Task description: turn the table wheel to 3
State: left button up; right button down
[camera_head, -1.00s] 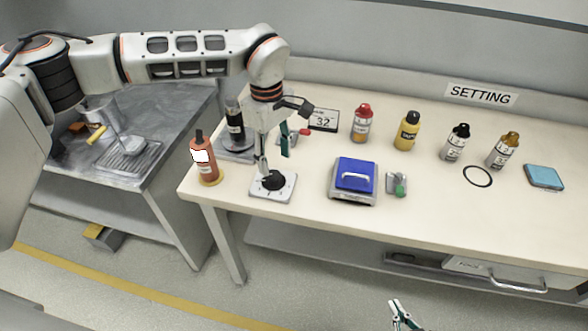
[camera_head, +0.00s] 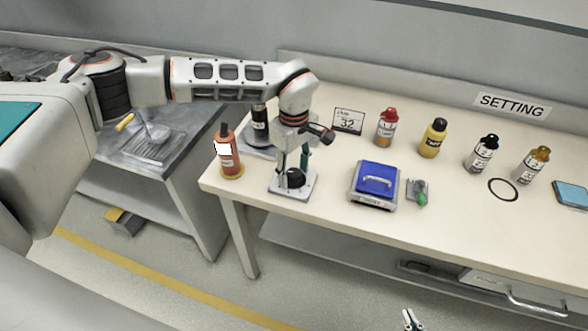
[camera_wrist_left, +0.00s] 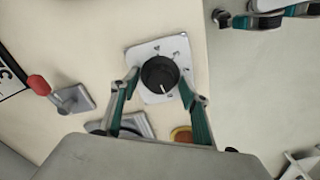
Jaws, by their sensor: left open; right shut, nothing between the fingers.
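The table wheel is a black round knob (camera_head: 295,178) on a white square plate (camera_head: 305,190) near the table's front left. In the left wrist view the knob (camera_wrist_left: 160,75) shows a white pointer line towards the picture's lower right. Small marks on the plate (camera_wrist_left: 148,52) are too small to read. My left gripper (camera_head: 294,170) is open above the knob. In the left wrist view its fingertips (camera_wrist_left: 160,81) lie on either side of the knob; contact cannot be told. My right gripper (camera_head: 411,320) is shut and empty, low in front of the table.
An orange bottle (camera_head: 228,155) stands left of the wheel. A blue-topped scale (camera_head: 388,198) and a small green-knobbed switch (camera_head: 420,196) are to its right. A card reading 32 (camera_head: 348,121) and several bottles stand behind. A black ring (camera_head: 503,190) lies further right.

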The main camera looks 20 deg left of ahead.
pick_arm(q)
jog(key=c, duration=1.1)
jog(key=shift+n, duration=0.4)
jog(key=n+p, duration=0.1)
jog(key=n, duration=0.2)
jog(key=shift+n, duration=0.4)
jog(key=n+p, duration=0.1)
jog(key=n, duration=1.1)
jog(key=shift+n, duration=0.3)
jog(key=n, duration=0.6)
jog(key=shift+n, duration=0.4)
